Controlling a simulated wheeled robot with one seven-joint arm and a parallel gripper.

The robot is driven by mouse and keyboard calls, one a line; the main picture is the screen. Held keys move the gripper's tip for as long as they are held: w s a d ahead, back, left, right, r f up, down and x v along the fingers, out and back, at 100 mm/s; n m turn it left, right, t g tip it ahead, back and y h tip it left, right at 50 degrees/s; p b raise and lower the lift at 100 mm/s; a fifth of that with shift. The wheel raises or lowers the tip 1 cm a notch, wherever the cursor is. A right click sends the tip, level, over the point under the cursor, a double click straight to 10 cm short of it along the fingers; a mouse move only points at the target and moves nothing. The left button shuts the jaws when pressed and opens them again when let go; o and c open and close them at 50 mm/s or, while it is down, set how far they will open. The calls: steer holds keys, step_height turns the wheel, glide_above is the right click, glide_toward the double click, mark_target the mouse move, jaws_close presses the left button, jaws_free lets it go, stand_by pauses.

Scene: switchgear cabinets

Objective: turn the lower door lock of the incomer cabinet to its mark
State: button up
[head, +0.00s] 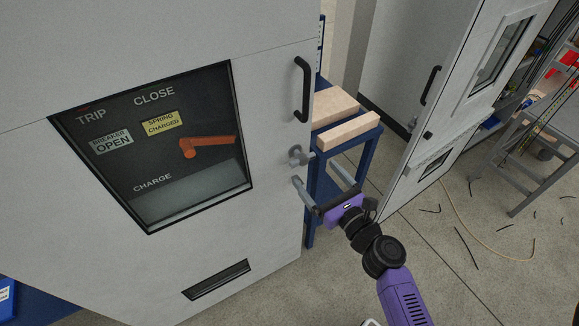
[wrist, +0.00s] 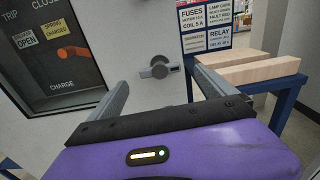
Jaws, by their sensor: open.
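A grey door lock (head: 296,156) sits near the right edge of the cabinet door (head: 272,200), below the black handle. My gripper (head: 315,172) is open and empty, just below and in front of the lock in the head view. In the wrist view my gripper (wrist: 160,80) has one finger either side of the lock, apart from it. No name for the cabinet is readable.
The door has a black handle (head: 302,90) and a window (head: 150,145) with an orange lever behind it. A blue bench (head: 345,150) with wooden blocks stands right of the door. Another cabinet (head: 455,110) and a ladder (head: 530,150) stand farther right. Cable scraps lie on the floor.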

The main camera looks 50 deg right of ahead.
mark_target(304, 161)
steer(key=p+x, duration=0.1)
steer(key=x, duration=0.6)
steer(key=shift+w, duration=0.4)
steer(key=c, duration=1.4)
